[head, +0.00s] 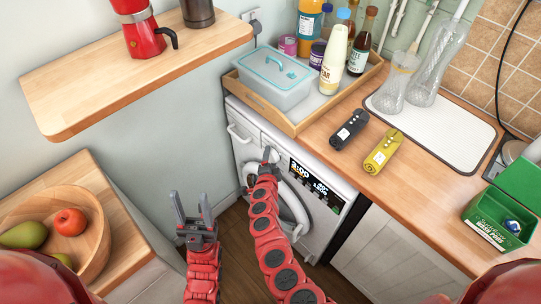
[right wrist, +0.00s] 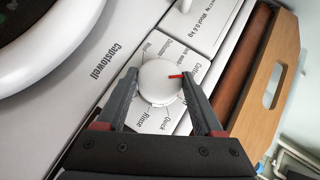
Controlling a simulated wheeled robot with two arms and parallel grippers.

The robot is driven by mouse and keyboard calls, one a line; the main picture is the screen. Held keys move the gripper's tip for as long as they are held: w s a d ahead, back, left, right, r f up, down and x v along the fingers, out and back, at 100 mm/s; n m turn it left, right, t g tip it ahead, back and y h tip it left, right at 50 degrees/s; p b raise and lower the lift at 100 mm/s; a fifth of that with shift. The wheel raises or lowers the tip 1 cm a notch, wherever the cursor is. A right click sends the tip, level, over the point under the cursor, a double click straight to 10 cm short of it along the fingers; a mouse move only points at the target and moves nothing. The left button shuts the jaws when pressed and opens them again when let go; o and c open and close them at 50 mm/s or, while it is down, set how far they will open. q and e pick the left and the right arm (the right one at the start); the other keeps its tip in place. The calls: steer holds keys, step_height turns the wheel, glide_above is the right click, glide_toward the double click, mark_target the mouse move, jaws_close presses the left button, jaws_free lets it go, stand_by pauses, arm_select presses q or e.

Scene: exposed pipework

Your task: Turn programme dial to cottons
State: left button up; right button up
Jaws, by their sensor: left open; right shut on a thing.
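The programme dial (right wrist: 158,86) is a round white knob with a red pointer mark, on the white washing machine (head: 243,150). In the right wrist view the red mark points to the right. Printed labels surround the dial; "Rinse" and "Quick" can be read, while others are partly hidden by a finger. My right gripper (right wrist: 160,78) is shut on the dial, one finger at each side; in the head view it is at the machine's upper front (head: 268,157) and hides the dial. My left gripper (head: 192,212) is open and empty, left of the machine.
A wooden worktop (head: 421,205) above the machine holds a wooden tray (head: 289,127) with bottles and a lidded box. A wall shelf (head: 90,85) and a side cabinet with a fruit bowl (head: 96,222) stand left. Free floor shows below my left gripper.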

stand_by(0.4)
steer(key=o, duration=1.4)
steer(key=shift+s+a+r, duration=0.1)
steer(key=shift+a, duration=0.05)
steer(key=shift+p+v, duration=1.25)
steer(key=shift+v, duration=7.35)
